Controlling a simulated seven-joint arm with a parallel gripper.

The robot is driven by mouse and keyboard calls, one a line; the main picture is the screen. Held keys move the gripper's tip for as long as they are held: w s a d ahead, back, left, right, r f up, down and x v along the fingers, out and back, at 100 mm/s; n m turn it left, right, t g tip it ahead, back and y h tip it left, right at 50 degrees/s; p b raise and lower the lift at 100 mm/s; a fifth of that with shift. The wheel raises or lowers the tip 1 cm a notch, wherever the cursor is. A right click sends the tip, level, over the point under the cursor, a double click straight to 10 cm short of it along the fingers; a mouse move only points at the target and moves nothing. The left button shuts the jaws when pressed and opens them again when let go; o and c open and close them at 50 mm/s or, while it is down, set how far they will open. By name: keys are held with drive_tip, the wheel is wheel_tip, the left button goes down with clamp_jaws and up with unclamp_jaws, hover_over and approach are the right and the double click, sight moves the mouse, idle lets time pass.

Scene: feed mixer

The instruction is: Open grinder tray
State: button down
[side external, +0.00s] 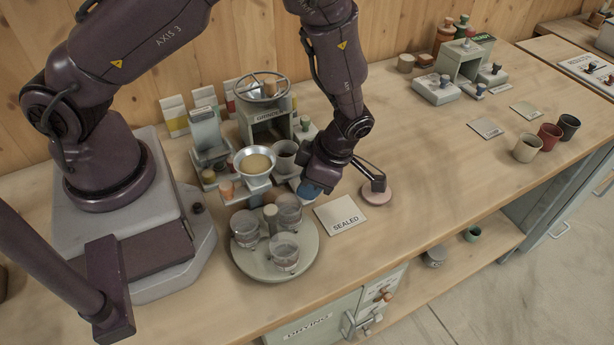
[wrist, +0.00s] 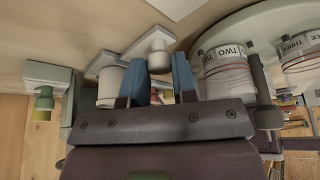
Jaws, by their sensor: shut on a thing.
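The grinder (side external: 268,118) stands near the wall in the side view, with a wheel on top. A dark-filled cup (side external: 284,152) sits at its front. In the wrist view, the pale grinder tray (wrist: 122,52) has a grey rounded knob (wrist: 158,58) at its end. My gripper (side external: 311,190) is low in front of the grinder. In the wrist view, the blue fingers of my gripper (wrist: 161,78) are shut on the knob, one on each side. A whitish cup (wrist: 110,84) shows beside the left finger. My wrist hides much of the tray in the side view.
A round turntable (side external: 252,262) with several jars stands close in front of my gripper. A SEALED card (side external: 342,215) and a round pad (side external: 376,192) lie to the right. A metal funnel bowl (side external: 254,162) is at the left.

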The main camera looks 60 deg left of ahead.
drive_tip(key=c, duration=0.9)
unclamp_jaws()
drive_tip(key=v, duration=1.3)
drive_tip(key=shift+a+r, duration=0.1)
drive_tip(key=shift+a, duration=0.05)
drive_tip(key=s+a+r+m+t+h, duration=0.1)
drive_tip(key=s+a+r+m+t, duration=0.1)
drive_tip(key=s+r+m, duration=0.3)
drive_tip(key=s+a+r+m+t+h, duration=0.1)
drive_tip(key=s+r+m+t, duration=0.3)
drive_tip(key=r+m, duration=0.4)
drive_tip(key=s+a+r+m+t, duration=0.3)
drive_tip(key=r+m, duration=0.4)
drive_tip(key=m, duration=0.8)
drive_tip(key=s+a, duration=0.1)
drive_tip(key=s, duration=0.1)
drive_tip(key=shift+s+m+h, duration=0.3)
drive_tip(key=shift+m+h, duration=0.1)
